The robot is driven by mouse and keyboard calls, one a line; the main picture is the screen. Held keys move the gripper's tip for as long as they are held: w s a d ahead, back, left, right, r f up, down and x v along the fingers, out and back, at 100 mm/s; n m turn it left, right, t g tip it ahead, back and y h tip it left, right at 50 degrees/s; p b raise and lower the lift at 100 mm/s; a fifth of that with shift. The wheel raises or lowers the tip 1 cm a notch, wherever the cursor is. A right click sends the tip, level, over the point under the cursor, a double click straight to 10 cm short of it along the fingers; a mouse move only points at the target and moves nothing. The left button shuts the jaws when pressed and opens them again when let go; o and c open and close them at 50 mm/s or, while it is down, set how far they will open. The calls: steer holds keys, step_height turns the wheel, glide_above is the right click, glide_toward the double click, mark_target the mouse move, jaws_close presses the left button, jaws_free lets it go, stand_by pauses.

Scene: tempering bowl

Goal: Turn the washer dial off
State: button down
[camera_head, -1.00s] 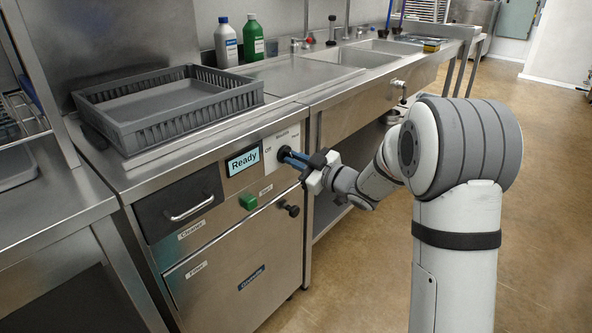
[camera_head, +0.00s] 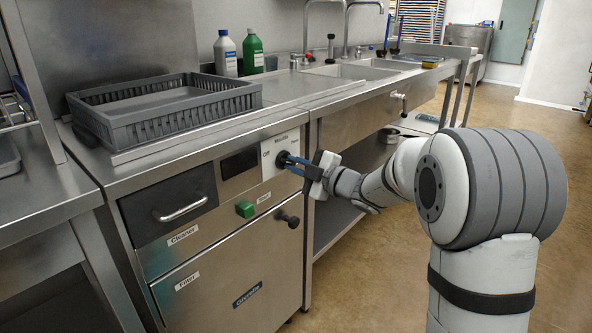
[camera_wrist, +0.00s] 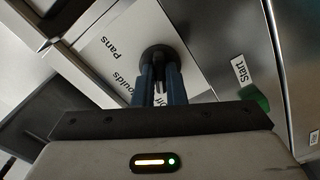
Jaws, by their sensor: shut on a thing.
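The washer dial (camera_head: 283,158) is a black knob on a white plate with position labels, on the washer front (camera_head: 232,225). It also shows in the wrist view (camera_wrist: 159,58), between the ends of my blue fingers. My gripper (camera_head: 290,160) is shut on the dial and partly covers it. The wrist view shows the fingers (camera_wrist: 160,82) reaching to both sides of the knob. The display (camera_head: 240,162) left of the dial is dark. The dial's exact pointer direction is hard to tell.
A green start button (camera_head: 245,209) and a black knob (camera_head: 289,219) sit below the dial. A drawer with a handle (camera_head: 186,207) is to the left. A grey rack (camera_head: 165,128) stands on top. Bottles (camera_head: 253,52) stand behind. The floor at right is clear.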

stand_by(0.4)
steer(key=c, duration=1.5)
jaws_free()
steer(key=p+v, duration=0.2)
steer(key=v, duration=0.5)
steer(key=shift+s+d, duration=0.25)
steer(key=shift+d, duration=0.1)
